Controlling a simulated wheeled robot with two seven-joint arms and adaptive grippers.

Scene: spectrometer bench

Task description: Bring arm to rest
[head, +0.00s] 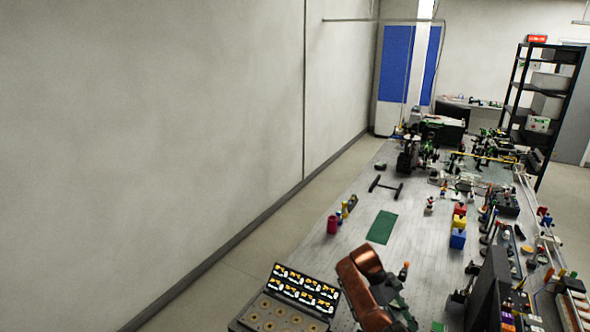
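A copper-coloured arm link (362,285), which looks like part of my own arm, rises from the bottom edge of the head view, right of the middle, and bends over to the right. Dark parts show just right of its bend, low in the picture. They may belong to a gripper, but no fingertips can be made out and I cannot tell whether they hold anything. No arm comes in from the left, and no other gripper shows.
A long grey bench is crowded with optics along its right side and far end. A panel with lit pictures and round dials (287,300) lies left of the arm. A green mat (382,227), red cup (332,225) and blue block (457,239) stand beyond. A wall runs along the left.

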